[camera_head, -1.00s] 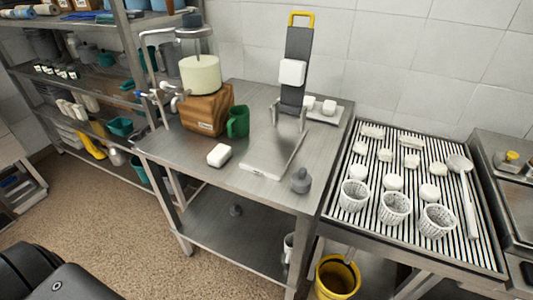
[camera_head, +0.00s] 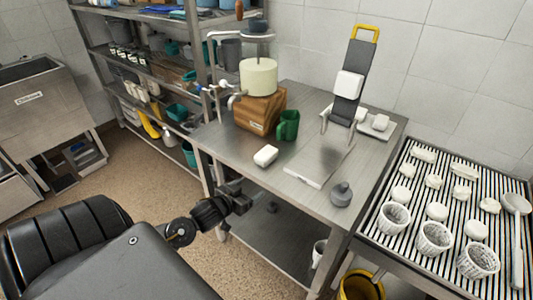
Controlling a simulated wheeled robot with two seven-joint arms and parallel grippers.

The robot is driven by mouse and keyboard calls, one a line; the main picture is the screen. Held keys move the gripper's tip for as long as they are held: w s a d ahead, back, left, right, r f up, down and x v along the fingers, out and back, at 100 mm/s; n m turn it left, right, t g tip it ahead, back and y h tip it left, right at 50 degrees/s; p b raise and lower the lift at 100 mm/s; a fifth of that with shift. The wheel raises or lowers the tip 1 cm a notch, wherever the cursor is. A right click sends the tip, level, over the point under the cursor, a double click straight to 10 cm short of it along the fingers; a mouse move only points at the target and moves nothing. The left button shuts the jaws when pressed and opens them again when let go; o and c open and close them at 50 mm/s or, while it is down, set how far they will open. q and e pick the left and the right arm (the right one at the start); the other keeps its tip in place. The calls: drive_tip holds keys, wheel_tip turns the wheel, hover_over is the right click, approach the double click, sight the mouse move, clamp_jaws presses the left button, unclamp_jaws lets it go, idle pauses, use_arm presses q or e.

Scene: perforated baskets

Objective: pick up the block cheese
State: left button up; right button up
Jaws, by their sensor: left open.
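A white block with rounded edges, which looks like the block cheese (camera_head: 265,155), lies on the steel table (camera_head: 231,151) near its front edge, in front of a wooden stand. My left gripper (camera_head: 241,191) is open and empty, in front of and lower in the picture than the table's front edge, apart from the block. Its fingers are dark and small in the view. My right gripper is not in view.
Around the block are a green mug (camera_head: 288,125), a wooden stand (camera_head: 261,111) with a cream cylinder, a flat steel board (camera_head: 316,165) and a grey weight (camera_head: 341,194). A ribbed drain table (camera_head: 408,213) with baskets and white pieces stands right. Shelves (camera_head: 146,88) stand behind left.

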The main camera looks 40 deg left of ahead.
sight(266, 152)
use_arm(q)
drive_tip(key=shift+t, duration=0.4)
drive_tip(key=r, duration=0.2)
drive_tip(key=d+r, duration=0.1)
drive_tip(key=r, duration=0.1)
drive_tip(key=shift+w, duration=0.15)
drive_tip(key=shift+t+h, duration=0.6)
drive_tip(key=shift+t, duration=0.2)
drive_tip(key=shift+w+a+r+p, duration=0.1)
drive_tip(key=shift+w+a+r, duration=0.35)
drive_tip(key=shift+w, duration=0.95)
drive_tip(key=shift+w+a+r+p, duration=0.15)
drive_tip(key=shift+w+a+r, duration=0.3)
drive_tip(key=shift+w, duration=0.9)
drive_tip(key=shift+w+a+r+p, duration=0.1)
drive_tip(key=shift+w+a+r, duration=0.35)
drive_tip(key=shift+w, duration=0.95)
drive_tip(key=shift+w+a+f+p, duration=0.15)
drive_tip(key=shift+w+f+p, duration=0.1)
drive_tip(key=shift+w, duration=0.6)
drive_tip(key=shift+w+a+f+p, duration=0.15)
drive_tip(key=shift+w+f+p, duration=0.05)
drive_tip(key=shift+w, duration=0.65)
drive_tip(key=shift+w+a+f+p, duration=0.15)
drive_tip(key=shift+w+f+p, duration=0.1)
drive_tip(key=shift+w, duration=0.6)
drive_tip(key=shift+c, duration=0.2)
drive_tip(key=c, duration=1.2)
drive_tip(key=shift+o, duration=0.2)
drive_tip(key=shift+r, duration=0.1)
